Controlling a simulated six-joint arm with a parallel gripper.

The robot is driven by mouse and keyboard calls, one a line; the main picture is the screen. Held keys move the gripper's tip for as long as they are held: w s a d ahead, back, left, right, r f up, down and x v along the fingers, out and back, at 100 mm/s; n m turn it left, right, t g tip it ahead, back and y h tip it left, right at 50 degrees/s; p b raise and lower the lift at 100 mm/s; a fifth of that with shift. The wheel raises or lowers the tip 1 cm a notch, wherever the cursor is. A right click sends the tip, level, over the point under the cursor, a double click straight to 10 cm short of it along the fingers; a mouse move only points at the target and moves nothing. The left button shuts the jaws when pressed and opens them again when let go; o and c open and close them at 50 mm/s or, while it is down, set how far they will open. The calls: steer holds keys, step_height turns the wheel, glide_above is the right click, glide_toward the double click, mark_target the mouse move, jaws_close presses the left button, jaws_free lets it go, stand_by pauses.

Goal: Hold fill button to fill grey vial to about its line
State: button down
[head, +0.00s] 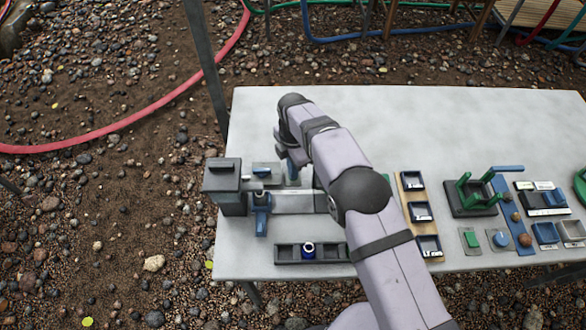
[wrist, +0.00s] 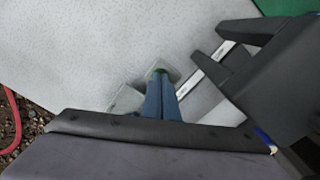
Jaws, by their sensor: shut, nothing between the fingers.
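My gripper (head: 292,178) is shut, its blue fingers pointing down at a small grey plate just right of the dark dispenser block (head: 225,190). In the wrist view the closed fingers (wrist: 161,85) end at a green button (wrist: 160,71) on a pale grey plate. The tips cover most of the button; I cannot tell whether it is pressed in. A blue tap-like part (head: 261,212) stands on the dispenser's near side. I cannot make out the grey vial or its line; my arm and the dispenser hide part of that area.
A dark rack (head: 285,254) holding a dark blue vial (head: 308,250) lies at the front. A wooden strip with dark trays (head: 410,180), a green-armed holder (head: 475,198) and several button plates stand to the right. The back of the table (head: 440,120) is clear.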

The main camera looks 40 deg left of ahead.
stand_by(0.4)
steer(key=shift+r+p, duration=0.65)
steer(key=shift+r, duration=0.5)
step_height(320, 180, up, 7)
steer(key=p, duration=0.4)
steer(key=shift+f+b, duration=2.65)
steer(key=shift+f, duration=1.55)
